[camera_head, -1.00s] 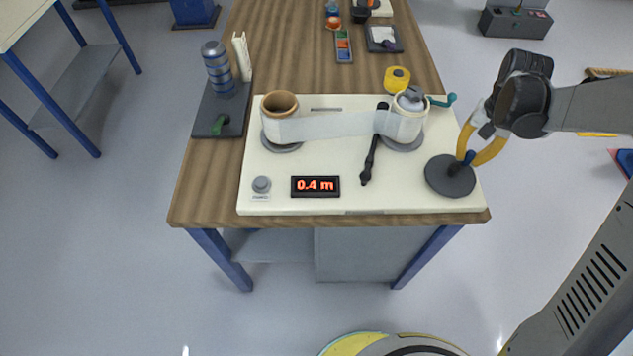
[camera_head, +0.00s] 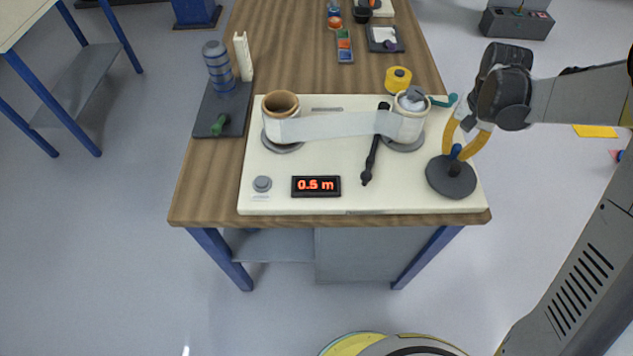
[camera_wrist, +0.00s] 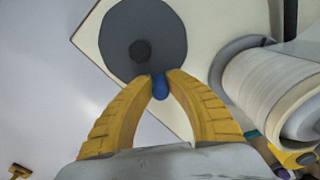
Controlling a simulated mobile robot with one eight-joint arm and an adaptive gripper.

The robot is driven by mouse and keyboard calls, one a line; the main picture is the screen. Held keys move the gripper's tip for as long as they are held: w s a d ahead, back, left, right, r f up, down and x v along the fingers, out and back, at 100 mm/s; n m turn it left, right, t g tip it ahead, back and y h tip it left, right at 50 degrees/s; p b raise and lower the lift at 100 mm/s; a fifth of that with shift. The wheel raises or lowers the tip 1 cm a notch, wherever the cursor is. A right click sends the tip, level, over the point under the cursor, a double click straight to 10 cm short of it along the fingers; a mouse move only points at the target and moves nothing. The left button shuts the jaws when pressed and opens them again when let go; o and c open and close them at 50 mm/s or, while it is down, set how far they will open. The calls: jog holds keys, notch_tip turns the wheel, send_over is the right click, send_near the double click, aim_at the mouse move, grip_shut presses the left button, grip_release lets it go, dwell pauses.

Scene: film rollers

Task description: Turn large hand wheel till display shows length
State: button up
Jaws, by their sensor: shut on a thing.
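The large hand wheel (camera_head: 445,181) is a dark grey disc at the right front corner of the white board. It has a black hub and a blue handle (camera_head: 455,152) near its far edge. My gripper (camera_head: 459,157) has yellow fingers shut on the blue handle. The wrist view shows the handle (camera_wrist: 160,88) between the fingertips and the wheel (camera_wrist: 165,30) beyond them. The display (camera_head: 316,186) on the board's front reads 0.5 m in red. A pale film strip (camera_head: 335,125) spans from the left brown-cored roller (camera_head: 281,117) to the right white roller (camera_head: 407,120).
A black lever (camera_head: 371,160) lies left of the wheel. A teal crank (camera_head: 444,101) sticks out by the right roller. A grey knob (camera_head: 262,184) sits left of the display. A yellow roll (camera_head: 397,79) stands behind the board.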

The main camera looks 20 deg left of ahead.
aim_at(435, 163)
jog(key=shift+s+a, duration=0.1)
jog(key=shift+a, duration=0.2)
jog(key=shift+s+a, duration=0.45)
jog(key=shift+a, duration=0.4)
jog(key=shift+s+a, duration=0.75)
